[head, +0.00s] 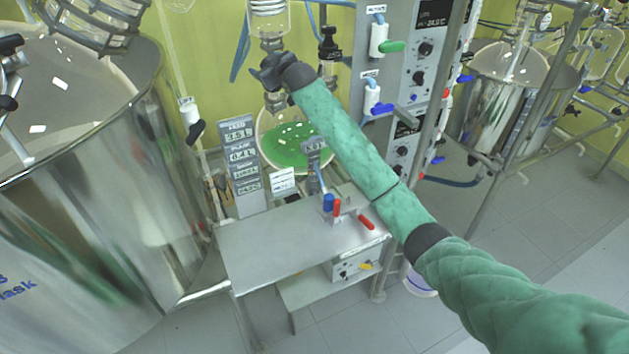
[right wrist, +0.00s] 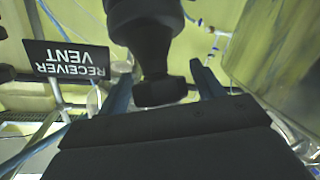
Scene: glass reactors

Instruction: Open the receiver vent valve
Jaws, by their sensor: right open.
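In the right wrist view, a black plate (right wrist: 67,60) reads "RECEIVER VENT", upside down. Beside it a black valve handle (right wrist: 152,55) with a flared end reaches down between the two blue fingers of my right gripper (right wrist: 162,78). The fingers are apart, one on each side of the handle, and I see no clear grip on it. In the head view my right gripper (head: 272,72) is at the upper middle, below a glass vessel (head: 268,12). It hides part of the fittings there. My left gripper is not in view.
A round flask of green liquid (head: 295,150) sits below my right gripper. A control panel (head: 425,60) with valves stands to its right. A large steel tank (head: 150,170) fills the left. A steel table (head: 270,245) is in front, its left part clear.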

